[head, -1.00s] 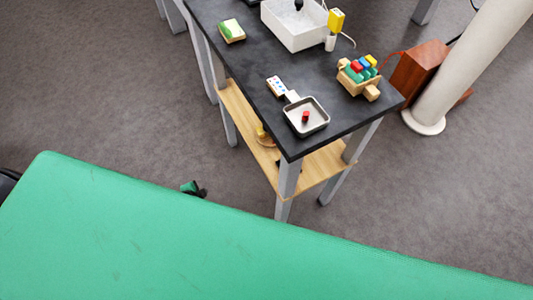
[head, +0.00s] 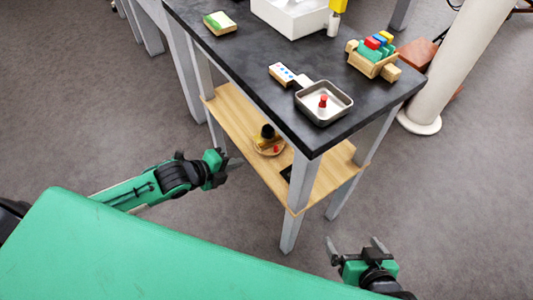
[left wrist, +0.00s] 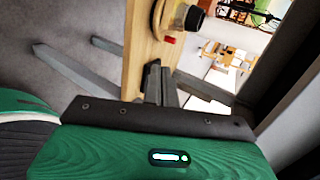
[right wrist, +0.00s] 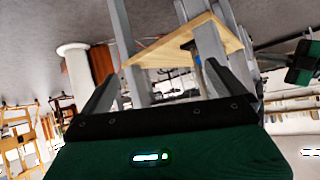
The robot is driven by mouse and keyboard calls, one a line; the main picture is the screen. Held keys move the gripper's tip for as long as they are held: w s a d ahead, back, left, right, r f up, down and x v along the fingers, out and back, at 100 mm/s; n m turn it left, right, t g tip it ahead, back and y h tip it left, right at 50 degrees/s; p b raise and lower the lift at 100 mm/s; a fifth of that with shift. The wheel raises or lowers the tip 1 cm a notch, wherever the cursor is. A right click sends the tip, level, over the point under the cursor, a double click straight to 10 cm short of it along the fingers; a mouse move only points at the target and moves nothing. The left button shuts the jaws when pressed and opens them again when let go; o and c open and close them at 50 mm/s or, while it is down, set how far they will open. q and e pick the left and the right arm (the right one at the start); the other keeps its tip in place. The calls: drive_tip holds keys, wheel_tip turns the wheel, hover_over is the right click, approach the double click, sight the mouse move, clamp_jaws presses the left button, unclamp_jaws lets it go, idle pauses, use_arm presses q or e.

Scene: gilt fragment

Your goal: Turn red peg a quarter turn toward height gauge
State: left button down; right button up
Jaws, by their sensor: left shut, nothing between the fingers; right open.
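A small red peg (head: 323,101) stands in a square metal pan (head: 346,113) near the front corner of the dark tabletop. I cannot tell for sure which thing is the height gauge. My left gripper (head: 236,162) is shut and empty, left of the table at about shelf level; its closed fingers show in the left wrist view (left wrist: 157,84). My right gripper (head: 355,243) is open and empty, low in front of the table; its spread fingers show in the right wrist view (right wrist: 158,88). Neither gripper touches the peg.
A wooden crate of coloured blocks (head: 364,65), a white box (head: 290,18), a yellow-topped device (head: 337,8) and a sponge (head: 219,23) are on the table (head: 240,58). A wooden shelf (head: 231,112) below holds a dish with dark and red items. A white column (head: 450,70) stands at right.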

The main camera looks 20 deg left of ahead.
use_arm(q)
drive_tip(key=b, duration=0.2)
approach(276, 149)
wheel_tip(276, 149, down, 3)
drive_tip(key=w, duration=0.1)
drive_tip(key=w+d, duration=0.1)
drive_tip(key=w, duration=0.1)
drive_tip(key=shift+w+d+f, duration=0.2)
drive_tip(key=shift+d+f, duration=0.2)
drive_tip(key=shift+w+d, duration=0.35)
drive_tip(key=shift+w, duration=0.2)
use_arm(e)
drive_tip(key=shift+w+a+r+t+y, duration=0.15)
drive_tip(key=shift+a+t+y, duration=0.25)
drive_tip(key=shift+a+t, duration=0.25)
drive_tip(key=shift+w+a+r+t+y, duration=0.1)
drive_tip(key=shift+a+t+y, duration=0.4)
drive_tip(key=shift+a, duration=0.3)
drive_tip(key=shift+w+a+r+t+y, duration=0.15)
drive_tip(key=shift+a+t+y, duration=0.15)
drive_tip(key=shift+a+t, duration=0.4)
use_arm(q)
drive_tip(key=shift+w+d+r, duration=0.1)
